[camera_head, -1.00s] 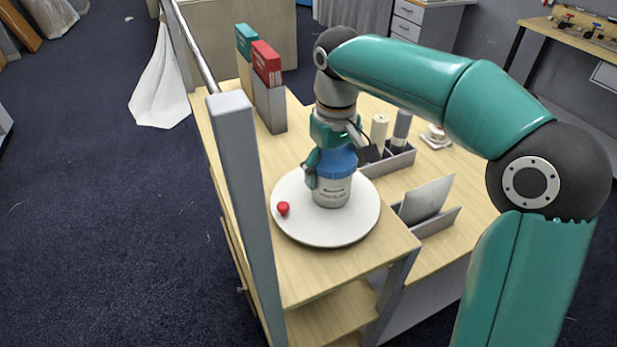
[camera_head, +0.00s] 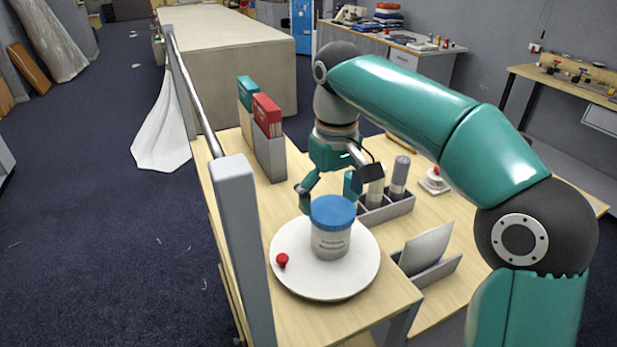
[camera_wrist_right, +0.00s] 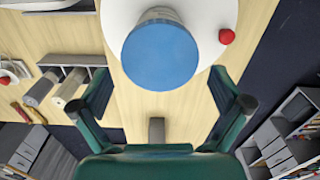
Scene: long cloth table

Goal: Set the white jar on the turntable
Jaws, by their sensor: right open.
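The white jar (camera_head: 329,243) with a blue lid (camera_head: 333,211) stands upright on the white round turntable (camera_head: 353,284). In the right wrist view the blue lid (camera_wrist_right: 160,55) and the turntable (camera_wrist_right: 118,14) show ahead of the fingers. My right gripper (camera_head: 328,196) is open and empty, just behind and above the jar, apart from it. Its two fingers are spread wide in the right wrist view (camera_wrist_right: 170,95), with nothing between them. My left gripper is not in view.
A red knob (camera_head: 283,260) sits on the turntable's left part. Binders (camera_head: 262,130) stand behind left. A grey caddy with cylinders (camera_head: 387,207) and a paper holder (camera_head: 428,262) are at right. A grey post (camera_head: 240,240) rises at the table's left edge.

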